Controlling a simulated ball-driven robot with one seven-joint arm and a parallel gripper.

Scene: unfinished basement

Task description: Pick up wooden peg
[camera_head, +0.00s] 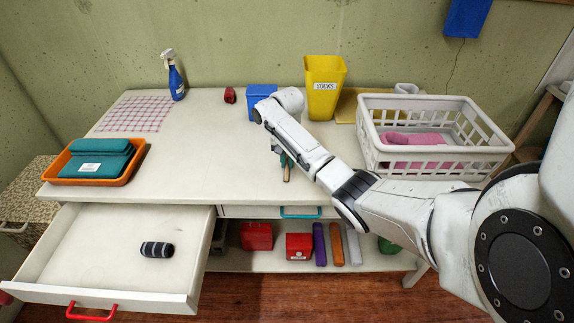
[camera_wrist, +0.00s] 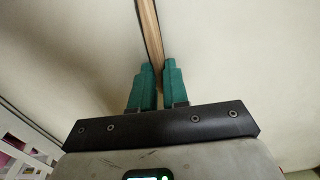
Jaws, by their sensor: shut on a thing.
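A wooden peg (camera_wrist: 150,30) shows in the wrist view as a long brown stick running up from between the green fingertips of my gripper (camera_wrist: 157,80). The fingers are close together on both sides of it. In the head view my gripper (camera_head: 286,160) is over the middle of the white table, near its front edge. A short brown piece of the peg (camera_head: 287,173) shows below the green fingers there. The arm hides part of the view around it.
A white basket (camera_head: 440,168) with pink cloth stands on the right. A yellow socks bin (camera_head: 325,85) and blue box (camera_head: 262,90) stand at the back. An orange tray (camera_head: 125,175) is at left. An open drawer (camera_head: 60,285) juts out at front left. The left-centre tabletop is clear.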

